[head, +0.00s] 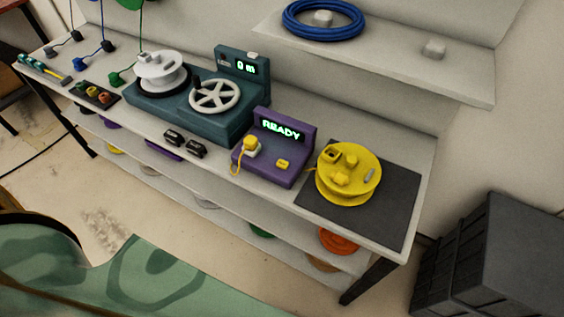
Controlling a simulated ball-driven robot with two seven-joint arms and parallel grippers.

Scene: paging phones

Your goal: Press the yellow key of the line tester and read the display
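The line tester (272,155) is a purple unit standing on the white bench. Its display (282,129) is lit and reads "READY" in green. A yellow key (283,163) sits on its top face at the right. A yellow and white plug-like piece (251,146) sits at its left, with a yellow cord hanging down the front. A yellow reel (348,174) lies on a dark mat right of the tester, and a short yellow lead runs from it toward the tester. Neither of my grippers is in view.
A teal winding machine (200,101) with a handwheel and a "0 m" display stands left of the tester. Small black parts (185,143) lie at the bench front. A shelf (390,59) with a blue coil (322,19) overhangs behind. A dark crate (495,260) stands at lower right.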

